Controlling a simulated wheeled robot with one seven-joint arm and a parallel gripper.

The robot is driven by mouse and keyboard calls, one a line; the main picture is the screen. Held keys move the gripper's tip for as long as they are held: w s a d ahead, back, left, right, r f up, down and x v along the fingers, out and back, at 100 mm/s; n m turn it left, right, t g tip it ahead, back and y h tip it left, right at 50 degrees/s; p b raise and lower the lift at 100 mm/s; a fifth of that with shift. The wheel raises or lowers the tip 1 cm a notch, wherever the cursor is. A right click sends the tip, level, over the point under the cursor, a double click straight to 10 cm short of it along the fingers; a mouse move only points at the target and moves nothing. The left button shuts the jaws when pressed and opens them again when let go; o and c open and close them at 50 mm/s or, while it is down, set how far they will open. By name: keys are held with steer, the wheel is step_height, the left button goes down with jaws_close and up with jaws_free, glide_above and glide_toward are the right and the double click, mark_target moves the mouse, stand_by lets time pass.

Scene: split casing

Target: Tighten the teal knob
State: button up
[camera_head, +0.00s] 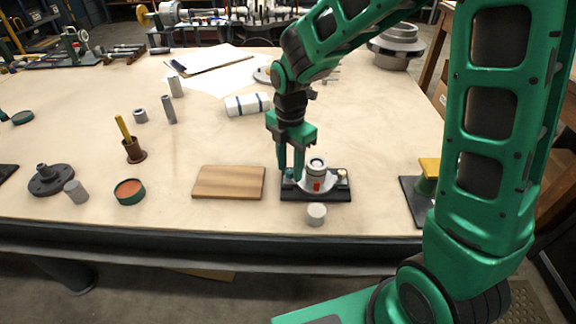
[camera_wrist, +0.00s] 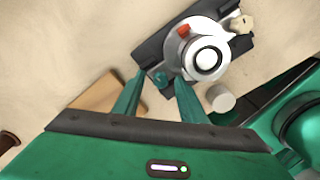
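The teal knob (camera_wrist: 160,79) sits at one end of a black base plate (camera_wrist: 150,52). In the head view it is mostly hidden by my fingers. A round grey-and-white casing (camera_wrist: 205,57) with a red piece (camera_wrist: 183,31) stands on the middle of the plate, and a beige knob (camera_wrist: 241,23) is at the other end. My gripper (camera_head: 291,171) points down over the left end of the plate. In the wrist view its fingers are apart, one on each side of the teal knob, with gaps showing. I cannot tell how far down they reach.
A wooden board (camera_head: 229,182) lies just left of the plate. A short grey cylinder (camera_head: 316,214) stands in front of it. A white roll with blue bands (camera_head: 247,104) lies behind. A black plate with a yellow-topped part (camera_head: 429,168) is to the right.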

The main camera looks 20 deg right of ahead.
steer(key=shift+f, duration=0.1)
jaws_close()
